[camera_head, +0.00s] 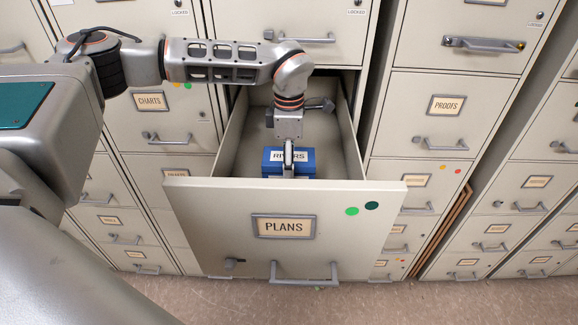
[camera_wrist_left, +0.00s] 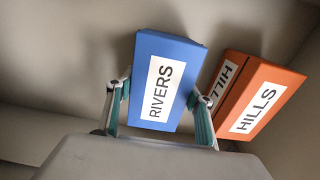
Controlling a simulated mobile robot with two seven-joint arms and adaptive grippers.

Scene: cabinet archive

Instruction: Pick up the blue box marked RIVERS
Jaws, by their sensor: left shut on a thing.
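The blue box marked RIVERS (camera_head: 271,168) is inside the open PLANS drawer (camera_head: 218,195), behind its front panel. My left gripper (camera_head: 289,158) reaches down from above and covers part of its label. In the left wrist view, the blue box (camera_wrist_left: 182,52) is between the two fingers of my left gripper (camera_wrist_left: 157,112), which is shut on it. Whether the box rests on the drawer floor or is raised, I cannot tell. My right gripper is not in view.
An orange box marked HILLS (camera_wrist_left: 262,98) stands close beside the blue box in the left wrist view. The drawer's side walls and tall front panel surround the gripper. Closed cabinets, such as the PROOFS drawer (camera_head: 475,108), flank it. The drawer floor behind the box looks clear.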

